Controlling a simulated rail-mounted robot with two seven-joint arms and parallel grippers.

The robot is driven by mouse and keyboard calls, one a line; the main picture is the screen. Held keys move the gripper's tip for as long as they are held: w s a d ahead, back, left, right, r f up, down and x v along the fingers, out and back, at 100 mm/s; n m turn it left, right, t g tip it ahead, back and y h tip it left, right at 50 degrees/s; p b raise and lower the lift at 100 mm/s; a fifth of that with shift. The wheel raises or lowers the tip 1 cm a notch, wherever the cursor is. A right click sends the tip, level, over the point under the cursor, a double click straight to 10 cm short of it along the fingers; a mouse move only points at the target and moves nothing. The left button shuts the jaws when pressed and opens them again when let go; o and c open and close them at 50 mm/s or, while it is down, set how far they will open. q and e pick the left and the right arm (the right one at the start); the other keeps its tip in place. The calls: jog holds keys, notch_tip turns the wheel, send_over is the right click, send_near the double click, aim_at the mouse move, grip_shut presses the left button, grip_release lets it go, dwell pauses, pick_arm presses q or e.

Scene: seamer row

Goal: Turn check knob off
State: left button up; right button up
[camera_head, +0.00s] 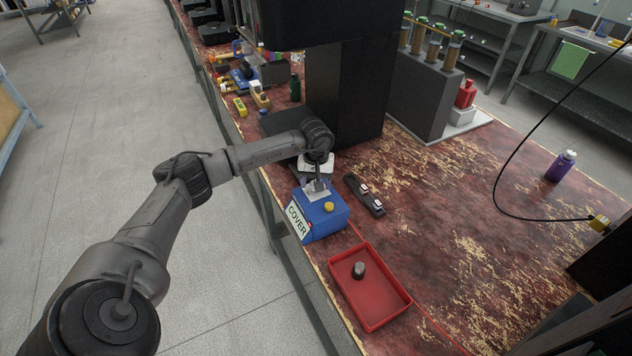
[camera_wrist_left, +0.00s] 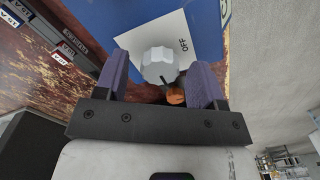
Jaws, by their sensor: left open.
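The check knob (camera_wrist_left: 158,66) is a light grey, many-sided knob on a white plate (camera_wrist_left: 188,32) marked OFF, in the left wrist view. A short dark line shows at its edge nearest the gripper. The plate is on a blue box (camera_head: 322,219) labelled COVER, with a yellow button (camera_head: 329,206) on top, in the head view. My left gripper (camera_head: 318,187) is over the box; in the left wrist view its open purple fingers stand either side of the knob, with gaps. An orange round part (camera_wrist_left: 175,96) shows between the fingers. My right gripper is not in view.
A black strip with red-and-white switches (camera_head: 364,194) lies right of the box. A red tray (camera_head: 369,286) with a dark knob-like piece (camera_head: 359,269) stands in front. A black machine column (camera_head: 345,95) rises behind. The worn red bench (camera_head: 470,215) has free room at right, before a purple bottle (camera_head: 561,166).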

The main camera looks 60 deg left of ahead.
pick_arm(q)
jog(key=shift+c, duration=0.3)
jog(key=c, duration=0.8)
jog(key=shift+c, duration=0.3)
